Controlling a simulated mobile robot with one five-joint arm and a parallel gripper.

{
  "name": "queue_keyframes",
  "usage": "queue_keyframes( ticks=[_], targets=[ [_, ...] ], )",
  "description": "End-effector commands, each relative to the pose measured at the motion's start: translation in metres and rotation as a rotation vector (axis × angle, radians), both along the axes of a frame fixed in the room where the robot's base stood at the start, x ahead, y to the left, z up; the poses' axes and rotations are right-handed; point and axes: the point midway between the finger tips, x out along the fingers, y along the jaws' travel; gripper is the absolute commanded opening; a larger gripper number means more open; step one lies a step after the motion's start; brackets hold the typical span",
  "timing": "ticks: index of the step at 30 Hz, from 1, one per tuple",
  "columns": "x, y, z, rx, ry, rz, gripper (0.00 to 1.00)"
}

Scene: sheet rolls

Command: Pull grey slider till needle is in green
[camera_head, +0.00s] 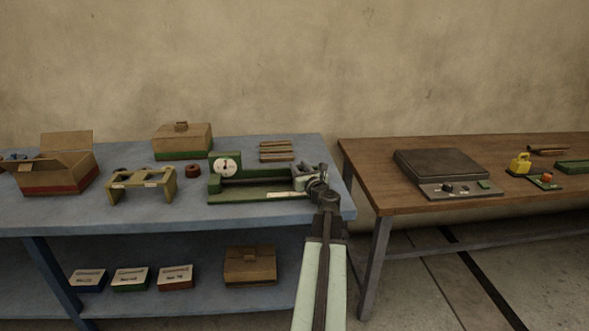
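A green bench device (262,193) stands on the blue table, with a long low bed running left to right. At its left end is a round white dial (225,167); a small dark and reddish mark shows on it, too small to read the needle or any green zone. My gripper (305,176) is at the device's right end, reached from the front right. The grey slider cannot be told apart from the grey gripper parts there. The fingers are small and overlap the device, so whether they are open, shut or touching it is unclear.
The blue table (120,222) also holds an open carton (52,179), a yellowish stand (141,186), a closed box (182,141) and stacked strips (276,151). Boxes lie on the shelf below. A brown table (400,204) with a dark scale (440,166) stands right, across a narrow gap.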

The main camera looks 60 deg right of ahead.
Motion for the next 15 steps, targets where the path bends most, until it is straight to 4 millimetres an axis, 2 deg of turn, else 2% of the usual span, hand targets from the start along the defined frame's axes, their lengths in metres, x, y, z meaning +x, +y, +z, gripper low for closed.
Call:
queue_keyframes(
  ticks=[1,3,11,15],
  targets=[
    [-0.001,0.000,0.000,-0.001,0.002,-0.003,0.32],
    [0.002,0.002,0.000,-0.001,0.002,0.000,0.52],
    [0.009,0.007,0.000,-0.001,0.001,0.012,0.52],
    [0.006,0.011,0.000,-0.001,0.001,0.013,0.52]
  ],
)
